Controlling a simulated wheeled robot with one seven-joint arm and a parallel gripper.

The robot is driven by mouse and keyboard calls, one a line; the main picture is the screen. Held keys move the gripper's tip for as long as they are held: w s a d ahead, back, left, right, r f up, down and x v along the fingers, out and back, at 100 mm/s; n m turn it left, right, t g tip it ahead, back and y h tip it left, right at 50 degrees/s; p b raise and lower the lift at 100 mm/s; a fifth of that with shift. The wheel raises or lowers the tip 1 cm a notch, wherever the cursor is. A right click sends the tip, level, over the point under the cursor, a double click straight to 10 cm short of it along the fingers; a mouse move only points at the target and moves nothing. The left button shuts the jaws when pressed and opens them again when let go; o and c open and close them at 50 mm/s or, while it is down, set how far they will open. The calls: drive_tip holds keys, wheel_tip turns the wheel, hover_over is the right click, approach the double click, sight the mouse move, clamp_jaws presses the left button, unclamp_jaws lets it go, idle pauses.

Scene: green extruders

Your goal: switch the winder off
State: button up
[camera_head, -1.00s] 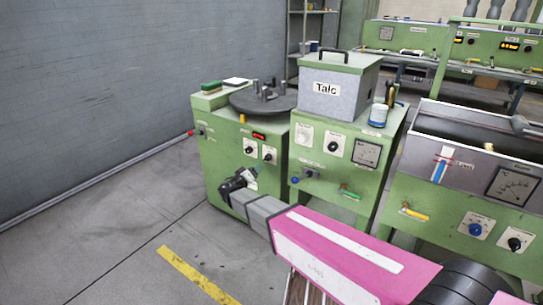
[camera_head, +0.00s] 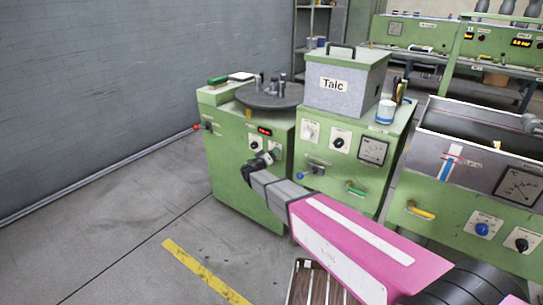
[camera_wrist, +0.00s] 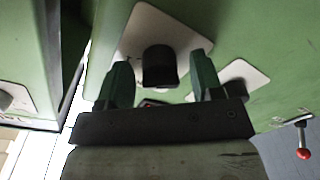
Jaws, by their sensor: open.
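The winder (camera_head: 235,170) is the green cabinet at the left in the head view, with a dark round turntable (camera_head: 268,96) on top. Its front has a lit red display (camera_head: 264,131), a left black knob (camera_head: 255,145) and a right knob on a white plate, mostly covered by my gripper (camera_head: 270,157). In the wrist view, which looks upside down, a black knob (camera_wrist: 159,66) on a white plate (camera_wrist: 143,25) sits between the two green fingertips of my gripper (camera_wrist: 160,63). The gripper is open, with gaps on both sides of the knob. A second white plate (camera_wrist: 235,80) is partly behind the right finger.
A red-tipped lever (camera_head: 198,127) sticks out at the winder's left; it also shows in the wrist view (camera_wrist: 303,152). The Talc box cabinet (camera_head: 370,185) stands close on the right. Floor at the left is free.

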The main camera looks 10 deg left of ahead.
drive_tip(key=c, duration=0.9)
drive_tip(key=shift+n, duration=0.5)
drive_tip(key=n, duration=1)
drive_tip(key=shift+n+g, duration=0.3)
drive_tip(key=shift+g, duration=0.1)
drive_tip(key=o, duration=0.9)
